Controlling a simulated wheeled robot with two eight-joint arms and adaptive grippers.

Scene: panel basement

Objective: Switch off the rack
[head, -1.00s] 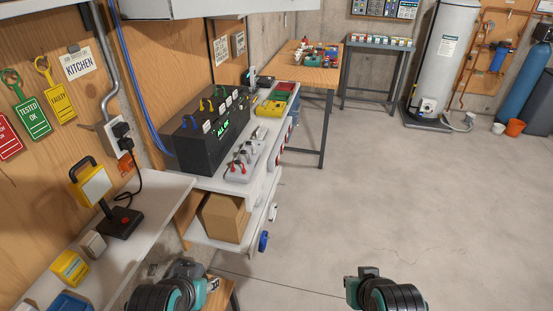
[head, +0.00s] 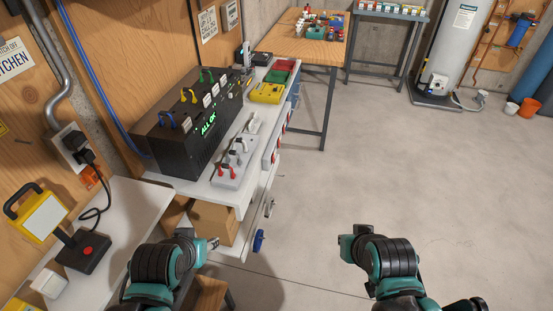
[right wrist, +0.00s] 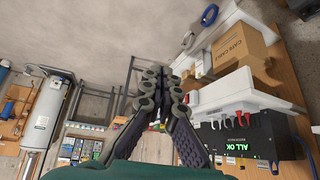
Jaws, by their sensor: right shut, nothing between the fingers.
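A black rack box (head: 196,137) with a green "ALL OK" display stands on the white bench. Blue, yellow and green loop handles and white tags are on its top. A grey power strip (head: 233,165) with red and dark plugs or switches lies in front of it; the small parts are hard to tell apart. The rack also shows in the right wrist view (right wrist: 255,145). My left gripper (head: 212,244) is low in front of the bench, apart from the rack; its jaws are unclear. My right gripper (right wrist: 165,82) is shut and empty, over open floor to the right.
A yellow lamp (head: 38,215) on a black base with a red button stands on the near shelf (head: 130,205). Yellow, green and red cases (head: 267,93) lie beyond the rack. A cardboard box (head: 212,222) sits below the bench. The floor (head: 400,170) to the right is clear.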

